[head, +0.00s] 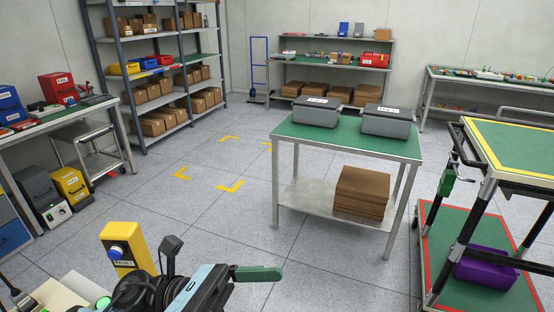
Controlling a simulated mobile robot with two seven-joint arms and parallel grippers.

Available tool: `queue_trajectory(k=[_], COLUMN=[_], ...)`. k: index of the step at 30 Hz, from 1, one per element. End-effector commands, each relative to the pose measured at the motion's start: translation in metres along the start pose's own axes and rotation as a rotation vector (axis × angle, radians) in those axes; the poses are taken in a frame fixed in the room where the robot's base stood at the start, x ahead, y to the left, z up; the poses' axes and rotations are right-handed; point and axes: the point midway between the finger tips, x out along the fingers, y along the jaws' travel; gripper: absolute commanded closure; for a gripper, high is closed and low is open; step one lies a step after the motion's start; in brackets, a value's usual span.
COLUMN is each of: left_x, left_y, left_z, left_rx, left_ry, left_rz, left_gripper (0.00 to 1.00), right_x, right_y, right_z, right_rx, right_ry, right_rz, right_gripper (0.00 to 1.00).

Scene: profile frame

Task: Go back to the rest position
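The task names no object. At the bottom edge, a dark device with a light-blue part and a green handle (258,273) is cut off by the frame. I cannot tell what it is as a whole.
A green-topped table (347,142) with two grey lidded boxes stands in the middle. A cart (470,205) with a purple bin (486,270) is at right. A yellow post (125,250) stands at lower left. Shelves (165,62) line the back. Floor left of the table is clear.

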Motion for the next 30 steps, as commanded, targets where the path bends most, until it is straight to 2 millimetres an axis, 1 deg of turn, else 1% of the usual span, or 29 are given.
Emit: queue_trajectory(k=[1, 5, 8, 11, 12, 14, 16, 17, 18, 20, 21, 23, 24, 26, 27, 29, 30], left_x=[-0.003, -0.023, -0.046, -0.076, -0.089, -0.11, -0.134, -0.144, -0.158, -0.177, -0.189, -0.204, -0.212, -0.224, -0.229, -0.236, -0.239], left_y=[0.006, 0.027, 0.043, 0.056, 0.059, 0.062, 0.061, 0.059, 0.054, 0.043, 0.034, 0.017, 0.004, -0.016, -0.03, -0.05, -0.062], left_z=[-0.001, -0.007, -0.022, -0.048, -0.061, -0.084, -0.116, -0.13, -0.152, -0.184, -0.206, -0.238, -0.259, -0.287, -0.304, -0.326, -0.338], left_rx=[-0.121, -0.436, -0.683, -0.929, -1.028, -1.173, -1.337, -1.405, -1.497, -1.624, -1.701, -1.807, -1.869, -1.949, -1.994, -2.046, 2.069], left_ry=[-0.101, -0.353, -0.553, -0.761, -0.847, -0.978, -1.138, -1.209, -1.306, -1.455, -1.553, -1.699, -1.795, -1.934, -2.021, -2.137, 2.202], left_rz=[0.055, 0.193, 0.293, 0.39, 0.427, 0.48, 0.544, 0.569, 0.603, 0.651, 0.683, 0.726, 0.752, 0.788, 0.809, 0.838, -0.852], left_gripper=[0.11, 0.11, 0.11, 0.11, 0.11, 0.11, 0.11, 0.11, 0.11, 0.11, 0.11, 0.11, 0.11, 0.11, 0.11, 0.11, 0.11], right_x=[-0.001, -0.002, -0.002, -0.003, -0.003, -0.003, -0.004, -0.004, -0.004, -0.004, -0.004, -0.004, -0.005, -0.005, -0.005, -0.005, -0.005], right_y=[0.001, 0.002, 0.003, 0.003, 0.003, 0.004, 0.004, 0.004, 0.004, 0.004, 0.004, 0.004, 0.004, 0.004, 0.004, 0.004, 0.004], right_z=[-0.003, -0.007, -0.011, -0.014, -0.015, -0.017, -0.019, -0.02, -0.022, -0.024, -0.025, -0.027, -0.028, -0.029, -0.03, -0.031, -0.032], right_rx=[-0.003, -0.008, -0.01, -0.01, -0.011, -0.011, -0.012, -0.012, -0.012, -0.012, -0.012, -0.011, -0.011, -0.01, -0.009, -0.008, -0.008], right_ry=[0.005, 0.013, 0.019, 0.025, 0.028, 0.031, 0.035, 0.037, 0.039, 0.043, 0.045, 0.049, 0.051, 0.054, 0.055, 0.057, 0.058], right_rz=[0.001, 0.002, 0.003, 0.003, 0.004, 0.004, 0.005, 0.005, 0.006, 0.006, 0.007, 0.007, 0.008, 0.008, 0.008, 0.009, 0.009], right_gripper=[0.29, 0.29, 0.29, 0.29, 0.29, 0.29, 0.29, 0.29, 0.29, 0.29, 0.29, 0.29, 0.29, 0.29, 0.29, 0.29, 0.29])
